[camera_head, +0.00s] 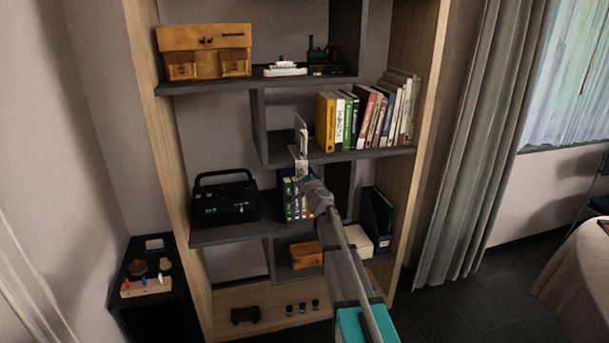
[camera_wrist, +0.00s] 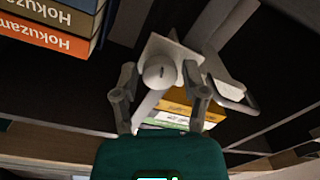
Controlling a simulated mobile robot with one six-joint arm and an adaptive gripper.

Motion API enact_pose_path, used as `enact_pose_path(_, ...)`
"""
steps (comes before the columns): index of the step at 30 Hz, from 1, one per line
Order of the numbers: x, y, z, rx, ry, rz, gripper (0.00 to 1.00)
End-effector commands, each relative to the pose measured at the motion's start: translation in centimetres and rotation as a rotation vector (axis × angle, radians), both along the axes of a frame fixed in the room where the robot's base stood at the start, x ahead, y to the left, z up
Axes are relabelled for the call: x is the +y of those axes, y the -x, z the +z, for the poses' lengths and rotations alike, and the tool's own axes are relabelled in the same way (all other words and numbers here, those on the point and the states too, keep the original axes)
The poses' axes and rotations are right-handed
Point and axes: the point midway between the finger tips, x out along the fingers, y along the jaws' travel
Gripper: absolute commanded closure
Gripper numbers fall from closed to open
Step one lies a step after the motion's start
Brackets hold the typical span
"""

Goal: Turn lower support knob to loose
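A round white knob (camera_wrist: 160,74) with a small dark slot is in the middle of the wrist view, on a pale flat plate (camera_wrist: 165,46) of a stand. My gripper (camera_wrist: 160,68) has its fingers apart, one on each side of the knob. A gap shows between the knob and each fingertip. In the head view, my gripper (camera_head: 306,181) reaches to the shelf, just below the narrow white stand (camera_head: 301,140). The stand's lower part and the knob are hidden behind my gripper there. I cannot tell the knob's loose or tight marking.
A row of books (camera_head: 366,115) stands right of the stand on the upper shelf. More books (camera_head: 289,200) stand close behind my gripper; others show in the wrist view (camera_wrist: 55,25). A black radio (camera_head: 224,202) is left, a wooden box (camera_head: 306,254) below. Curtains (camera_head: 473,140) hang right.

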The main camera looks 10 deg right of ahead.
Motion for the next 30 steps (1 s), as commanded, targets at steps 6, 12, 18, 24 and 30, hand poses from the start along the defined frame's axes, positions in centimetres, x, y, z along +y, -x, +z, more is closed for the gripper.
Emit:
enact_pose_path(6, -0.03, 0.06, -0.01, 0.000, -0.001, -0.001, 0.24)
enact_pose_path(12, -0.04, 0.08, -0.02, 0.000, -0.002, -0.001, 0.24)
enact_pose_path(18, -0.04, 0.08, -0.03, 0.002, -0.028, -0.001, 0.24)
enact_pose_path(24, -0.04, 0.09, -0.04, 0.005, -0.110, -0.001, 0.24)
enact_pose_path(30, -0.04, 0.08, -0.06, 0.011, -0.247, -0.002, 0.24)
